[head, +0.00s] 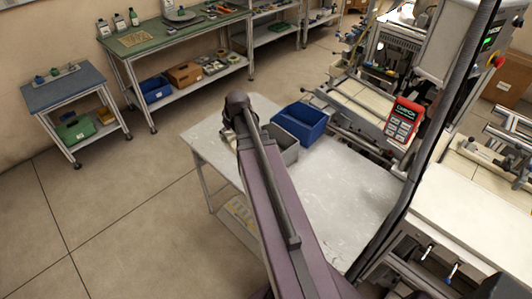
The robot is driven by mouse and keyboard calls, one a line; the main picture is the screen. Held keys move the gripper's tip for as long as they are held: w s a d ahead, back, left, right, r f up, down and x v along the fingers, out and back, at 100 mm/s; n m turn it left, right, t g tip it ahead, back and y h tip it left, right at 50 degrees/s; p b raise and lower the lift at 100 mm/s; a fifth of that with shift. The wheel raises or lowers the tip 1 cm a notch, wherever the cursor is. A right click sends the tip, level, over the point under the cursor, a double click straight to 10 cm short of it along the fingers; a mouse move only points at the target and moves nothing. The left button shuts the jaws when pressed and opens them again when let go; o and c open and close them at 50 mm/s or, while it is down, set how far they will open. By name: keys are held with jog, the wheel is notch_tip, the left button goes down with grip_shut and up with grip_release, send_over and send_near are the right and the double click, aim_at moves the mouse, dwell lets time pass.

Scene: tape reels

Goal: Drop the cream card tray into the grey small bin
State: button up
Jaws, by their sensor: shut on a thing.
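The grey small bin (288,153) stands on the white table, partly hidden behind my arm and beside a blue bin. My arm reaches over the table, and my gripper (230,122) is at its far end, left of the grey bin. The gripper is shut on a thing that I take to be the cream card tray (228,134). Only a small pale part of it shows beside the wrist. The fingertips are mostly hidden, and I cannot tell how high the tray is above the table.
The blue bin (300,122) stands just behind the grey bin. The white table (335,190) is bare on its right and front. A red handheld device (403,121) and a machine frame stand at its right. A green-topped bench (175,38) is at the back left.

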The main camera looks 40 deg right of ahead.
jog(key=shift+d, duration=0.15)
jog(key=w+d+f+b, duration=0.5)
jog(key=d+f+b, duration=0.1)
jog(key=d, duration=0.3)
jog(key=shift+d+f+b, duration=0.2)
jog(key=shift+f+b, duration=0.05)
jog(key=shift+b, duration=0.2)
jog(key=w+d+f+b, duration=0.1)
jog(key=d+f+b, duration=0.1)
jog(key=d, duration=0.3)
jog(key=w+d+f+t+b, duration=0.1)
jog(key=d+f+b, duration=0.1)
jog(key=d+b, duration=0.1)
jog(key=shift+w+d+f+n, duration=0.25)
jog(key=shift+w+d+n, duration=0.1)
jog(key=shift+d, duration=0.5)
jog(key=shift+f, duration=0.1)
notch_tip(320, 180, down, 6)
jog(key=b, duration=0.6)
jog(key=shift+f+b, duration=1.95)
jog(key=shift+b, duration=0.05)
jog(key=shift+f+b, duration=0.6)
